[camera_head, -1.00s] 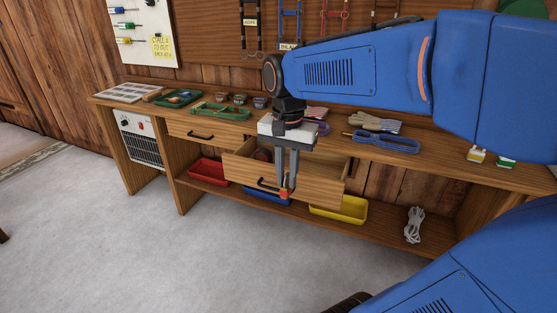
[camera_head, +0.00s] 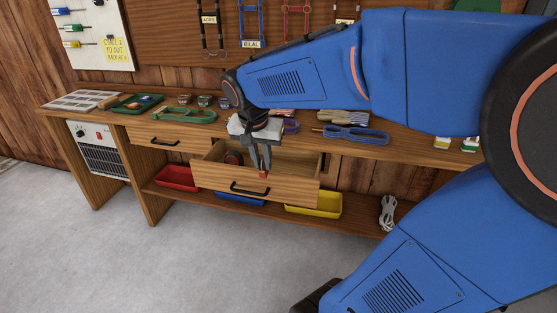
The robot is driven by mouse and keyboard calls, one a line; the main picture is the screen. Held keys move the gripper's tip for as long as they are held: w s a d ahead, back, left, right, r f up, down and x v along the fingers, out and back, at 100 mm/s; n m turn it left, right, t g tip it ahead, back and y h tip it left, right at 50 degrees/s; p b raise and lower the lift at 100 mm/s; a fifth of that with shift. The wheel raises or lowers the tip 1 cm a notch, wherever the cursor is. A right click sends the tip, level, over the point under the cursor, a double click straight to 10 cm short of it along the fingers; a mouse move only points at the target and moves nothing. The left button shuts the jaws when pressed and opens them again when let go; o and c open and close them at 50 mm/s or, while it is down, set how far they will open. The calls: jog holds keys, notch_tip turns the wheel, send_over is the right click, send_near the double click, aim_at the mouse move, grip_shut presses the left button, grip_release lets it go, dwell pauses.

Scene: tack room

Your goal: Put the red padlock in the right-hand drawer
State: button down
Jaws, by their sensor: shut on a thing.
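My gripper (camera_head: 262,170) points down and is shut on the small red padlock (camera_head: 264,175), which shows at its fingertips. The fingers hide most of the padlock. The right-hand drawer (camera_head: 223,179) is pulled open under the bench top, and its inside shows from above. In the picture the padlock lies at the top edge of the drawer's front panel; I cannot tell whether it is over the inside or just in front. The left-hand drawer (camera_head: 153,139) is shut.
The bench top holds a green tray (camera_head: 137,104), small tins, a green strap (camera_head: 184,115), gloves (camera_head: 343,117) and a blue strap (camera_head: 357,135). On the lower shelf are red (camera_head: 177,179), blue (camera_head: 240,198) and yellow (camera_head: 327,205) bins and a coiled rope (camera_head: 388,212). The floor in front is clear.

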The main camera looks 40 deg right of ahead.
jog(key=w+d, duration=0.8)
jog(key=d, duration=0.2)
jog(key=shift+x, duration=5.35)
jog(key=shift+w+d+f, duration=0.1)
jog(key=shift+d+f, duration=0.05)
jog(key=shift+d, duration=0.15)
jog(key=shift+w+d+g+y, duration=0.3)
jog(key=shift+d+g+y, duration=0.15)
jog(key=shift+y, duration=0.2)
jog(key=shift+w+d+g+y, duration=0.3)
jog(key=shift+g+y, duration=0.25)
jog(key=shift+y, duration=0.1)
jog(key=shift+f, duration=0.6)
jog(key=shift+f, duration=0.15)
jog(key=c, duration=1.7)
grip_release()
jog(key=shift+o, duration=0.2)
